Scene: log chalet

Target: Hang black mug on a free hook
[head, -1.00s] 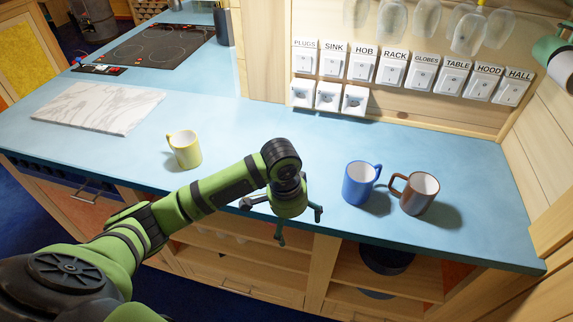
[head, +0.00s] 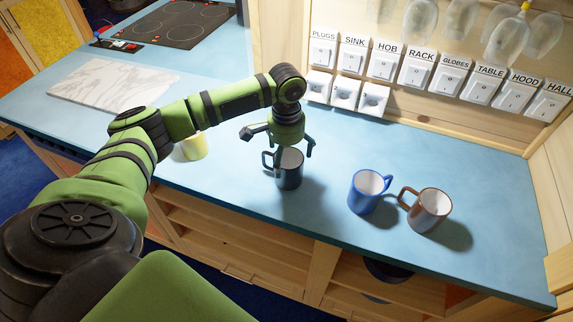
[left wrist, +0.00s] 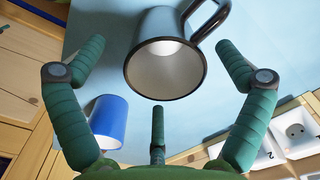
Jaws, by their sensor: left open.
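The black mug (head: 289,173) stands upright on the blue counter, left of the blue mug, its handle pointing left. In the left wrist view the black mug (left wrist: 165,70) shows its pale inside and rim, with its handle at upper right. My left gripper (head: 279,147) is open just above the black mug, pointing down. In the left wrist view its fingers (left wrist: 160,55) are spread around the mug's rim and are not closed on it. No hook shows in either view. My right gripper is out of view.
A blue mug (head: 366,193) and a brown mug (head: 430,210) stand close together to the right. A yellow mug (head: 195,147) is partly hidden behind my left arm. A marble board (head: 90,82) lies at the left. Labelled switches (head: 420,75) and sockets line the back wall.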

